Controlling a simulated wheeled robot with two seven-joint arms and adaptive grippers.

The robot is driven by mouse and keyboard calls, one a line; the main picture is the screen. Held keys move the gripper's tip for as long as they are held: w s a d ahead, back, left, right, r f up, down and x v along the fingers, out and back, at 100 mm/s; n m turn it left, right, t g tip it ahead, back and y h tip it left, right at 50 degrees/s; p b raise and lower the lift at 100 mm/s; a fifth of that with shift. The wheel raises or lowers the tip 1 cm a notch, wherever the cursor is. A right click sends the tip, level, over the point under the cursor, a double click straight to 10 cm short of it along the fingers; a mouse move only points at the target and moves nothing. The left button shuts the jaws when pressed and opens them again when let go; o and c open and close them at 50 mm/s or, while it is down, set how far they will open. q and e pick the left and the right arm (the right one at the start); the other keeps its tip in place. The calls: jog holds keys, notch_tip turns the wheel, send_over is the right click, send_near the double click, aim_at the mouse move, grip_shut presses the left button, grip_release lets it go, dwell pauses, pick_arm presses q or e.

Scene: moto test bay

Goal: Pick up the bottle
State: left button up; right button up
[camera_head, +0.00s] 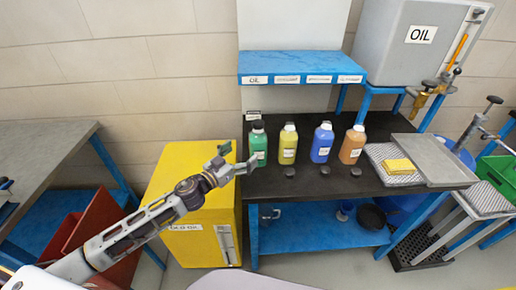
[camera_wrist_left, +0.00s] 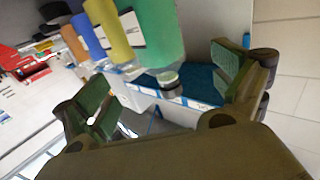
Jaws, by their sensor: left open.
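Several bottles stand upright in a row on the black bench top: a green bottle (camera_head: 258,146) with a dark cap, a yellow bottle (camera_head: 288,146), a blue bottle (camera_head: 322,145) and an orange bottle (camera_head: 352,147). My left gripper (camera_head: 232,163) is open and empty, just left of the green bottle and close to the bench's left edge. In the left wrist view, the green bottle (camera_wrist_left: 152,32) appears upside down, its neck between the open fingers (camera_wrist_left: 168,98) in the picture. Whether they touch it cannot be told. My right gripper is not in view.
A blue shelf (camera_head: 300,66) labelled OIL overhangs the back of the bench (camera_head: 310,182). Several small dark discs (camera_head: 325,170) lie before the bottles. A metal tray (camera_head: 434,160) and yellow sponge (camera_head: 399,166) are at right. A yellow cabinet (camera_head: 200,235) stands left.

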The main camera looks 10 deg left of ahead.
aim_at(252, 145)
pick_arm(q)
jog(key=shift+x, duration=1.25)
jog(key=shift+w+d+p, duration=0.3)
jog(key=shift+w+p, duration=0.05)
jog(key=shift+w, duration=0.3)
jog(key=shift+w+d, duration=0.15)
jog(key=shift+w, duration=0.1)
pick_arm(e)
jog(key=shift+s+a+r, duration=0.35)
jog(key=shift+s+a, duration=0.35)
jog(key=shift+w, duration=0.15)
